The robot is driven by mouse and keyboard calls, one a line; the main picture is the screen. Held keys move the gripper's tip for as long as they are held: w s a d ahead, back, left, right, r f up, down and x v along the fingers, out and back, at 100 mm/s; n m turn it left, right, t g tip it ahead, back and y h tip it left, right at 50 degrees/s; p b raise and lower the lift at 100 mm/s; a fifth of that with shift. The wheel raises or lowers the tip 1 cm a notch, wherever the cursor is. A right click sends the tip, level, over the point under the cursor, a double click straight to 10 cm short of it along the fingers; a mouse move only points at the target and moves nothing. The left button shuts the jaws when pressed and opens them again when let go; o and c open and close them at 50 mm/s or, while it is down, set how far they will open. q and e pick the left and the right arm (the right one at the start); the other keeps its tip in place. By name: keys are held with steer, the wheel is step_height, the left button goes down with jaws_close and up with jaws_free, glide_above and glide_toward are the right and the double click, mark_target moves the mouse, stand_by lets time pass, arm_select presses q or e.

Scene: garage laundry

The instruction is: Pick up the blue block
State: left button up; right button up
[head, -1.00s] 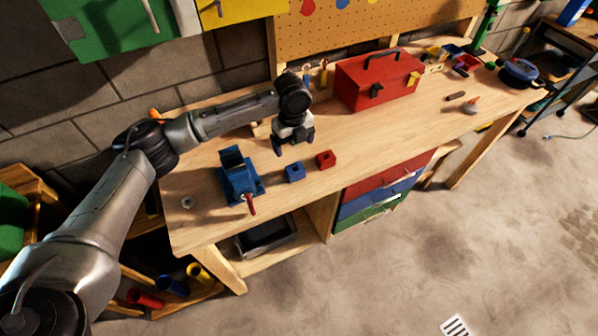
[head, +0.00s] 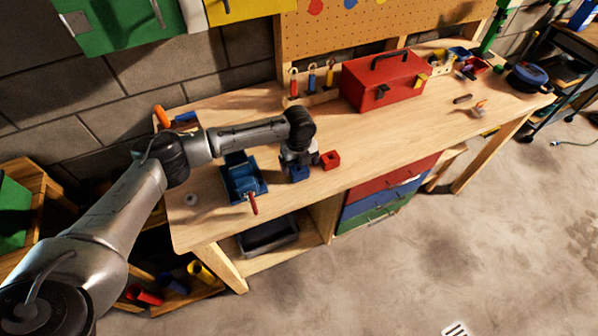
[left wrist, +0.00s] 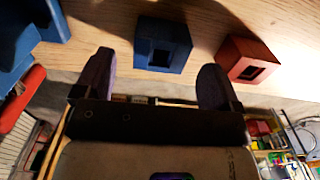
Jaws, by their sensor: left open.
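The blue block (head: 299,174) sits on the workbench near its front edge and is partly hidden by my left gripper in the head view. My left gripper (head: 297,166) is over it, pointing down. In the left wrist view the blue block (left wrist: 162,45) shows a square hole in its face. It lies between the lines of the two open fingers (left wrist: 155,82), just beyond their tips, and nothing is held. My right gripper is not in view.
A red block (head: 330,160) stands close to the right of the blue block. A blue vise (head: 243,178) with a red handle is to the left. A red toolbox (head: 382,82) stands farther back. The bench top (head: 400,135) right of the red block is clear.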

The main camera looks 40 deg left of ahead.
mark_target(299, 169)
arm_select(q)
steer(key=shift+f, duration=1.75)
steer(key=c, duration=1)
steer(key=shift+r, duration=0.1)
